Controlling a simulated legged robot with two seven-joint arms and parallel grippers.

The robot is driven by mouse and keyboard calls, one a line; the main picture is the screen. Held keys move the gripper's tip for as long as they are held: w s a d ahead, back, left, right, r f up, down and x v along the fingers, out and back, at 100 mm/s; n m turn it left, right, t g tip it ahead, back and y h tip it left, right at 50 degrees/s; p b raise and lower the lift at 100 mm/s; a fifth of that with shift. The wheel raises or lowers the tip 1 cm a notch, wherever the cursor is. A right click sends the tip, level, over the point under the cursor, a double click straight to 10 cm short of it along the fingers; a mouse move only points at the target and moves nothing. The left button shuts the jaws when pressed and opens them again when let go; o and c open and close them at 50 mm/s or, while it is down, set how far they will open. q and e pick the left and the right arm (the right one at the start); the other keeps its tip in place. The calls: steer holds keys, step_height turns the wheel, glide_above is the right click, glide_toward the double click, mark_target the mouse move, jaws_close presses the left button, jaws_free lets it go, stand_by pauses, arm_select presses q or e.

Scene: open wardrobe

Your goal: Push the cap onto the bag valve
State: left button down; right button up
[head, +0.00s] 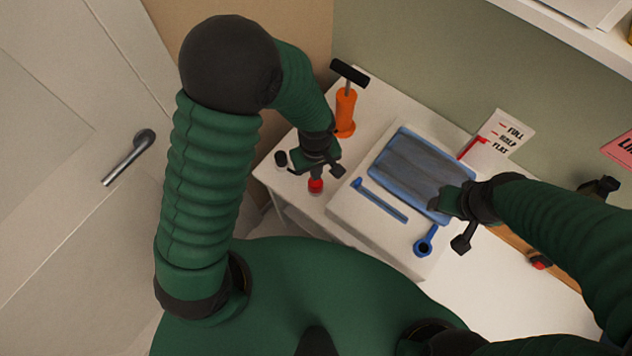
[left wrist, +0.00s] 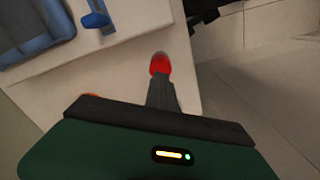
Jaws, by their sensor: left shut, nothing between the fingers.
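A grey bag with a blue border (head: 415,168) lies flat on a white box. A blue ring-shaped part with a short stem (head: 425,241) is at the box's front edge; I cannot tell if it is the valve. A small red round piece (head: 316,185) is at the table's left end; it also shows in the left wrist view (left wrist: 160,64). I cannot tell if it is the cap. My left gripper (head: 313,173) is shut and empty, its tip right at the red piece; contact is unclear. My right gripper (head: 447,205) is over the bag's right corner, its fingers unclear.
A blue strip (head: 378,200) lies on the box (head: 350,222) beside the bag. An orange pump (head: 346,110) stands behind my left gripper. A small black-and-white item (head: 281,159) is at the table's left edge. A sign with a red pointer (head: 497,134) stands behind the bag.

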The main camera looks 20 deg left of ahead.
arm_select(q)
steer(key=shift+r, duration=0.2)
steer(key=c, duration=2.1)
jaws_free()
steer(key=o, duration=0.6)
steer(key=shift+o, duration=0.2)
step_height(320, 180, up, 8)
steer(key=p, duration=0.7)
steer(key=shift+p, duration=0.35)
